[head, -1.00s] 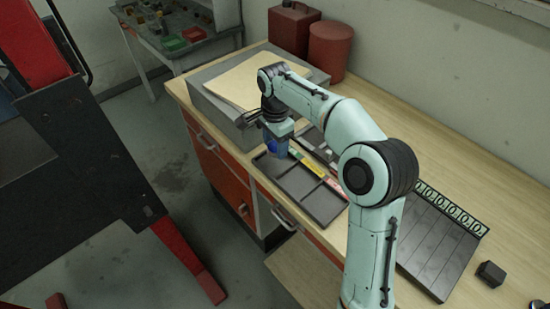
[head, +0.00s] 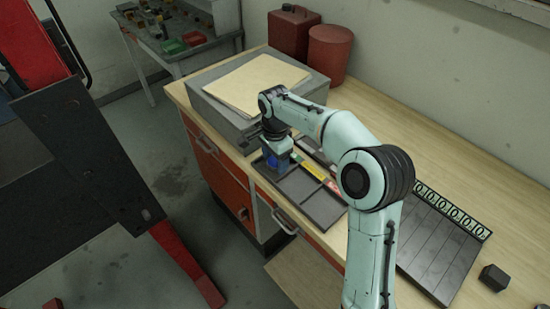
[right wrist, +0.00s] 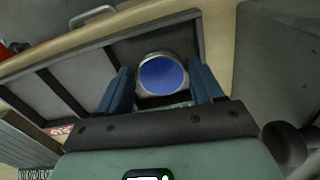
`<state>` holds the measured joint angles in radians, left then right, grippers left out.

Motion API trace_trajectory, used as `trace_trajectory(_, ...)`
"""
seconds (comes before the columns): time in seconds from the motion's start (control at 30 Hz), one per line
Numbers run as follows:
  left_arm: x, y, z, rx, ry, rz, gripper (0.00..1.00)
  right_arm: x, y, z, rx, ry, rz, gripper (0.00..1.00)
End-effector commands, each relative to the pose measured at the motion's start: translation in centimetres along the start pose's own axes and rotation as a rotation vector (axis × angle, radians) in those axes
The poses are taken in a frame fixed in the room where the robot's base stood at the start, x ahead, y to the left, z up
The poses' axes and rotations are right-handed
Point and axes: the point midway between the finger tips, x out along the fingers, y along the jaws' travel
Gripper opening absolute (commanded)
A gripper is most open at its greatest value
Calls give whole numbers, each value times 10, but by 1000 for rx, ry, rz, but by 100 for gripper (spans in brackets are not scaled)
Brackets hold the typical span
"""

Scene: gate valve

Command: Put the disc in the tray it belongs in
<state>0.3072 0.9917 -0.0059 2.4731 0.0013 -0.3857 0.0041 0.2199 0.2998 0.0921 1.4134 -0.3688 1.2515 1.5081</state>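The disc (right wrist: 162,75) has a blue face and a metal rim. In the right wrist view it sits between the two fingers of my right gripper (right wrist: 162,88), which look closed on its sides. In the head view my right gripper (head: 275,164) points down with the blue disc (head: 273,161) at the far-left compartment of a dark divided tray (head: 322,207). The tray's wall also shows in the right wrist view (right wrist: 200,40). I cannot tell whether the disc touches the tray floor. Coloured labels run along the tray's back edge, partly hidden by my arm. My left gripper is out of view.
A grey box (head: 222,110) with tan sheets on it stands left of the tray. A red can (head: 293,32) and a red cylinder (head: 329,50) stand behind. A sloped dark rack (head: 437,250) and a black block (head: 493,277) are at right. The bench's back right is clear.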

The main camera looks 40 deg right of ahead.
Motion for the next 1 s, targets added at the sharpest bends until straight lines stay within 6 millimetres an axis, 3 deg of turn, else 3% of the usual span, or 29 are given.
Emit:
trace_trajectory(0.33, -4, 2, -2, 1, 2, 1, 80, -12, 0, 0, 0, 1, -2, 66)
trace_trajectory(0.7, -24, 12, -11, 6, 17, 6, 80, -90, -2, 0, 1, 1, -5, 66)
trace_trajectory(1.0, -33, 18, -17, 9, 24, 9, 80, -123, 0, 0, 0, 1, 0, 66)
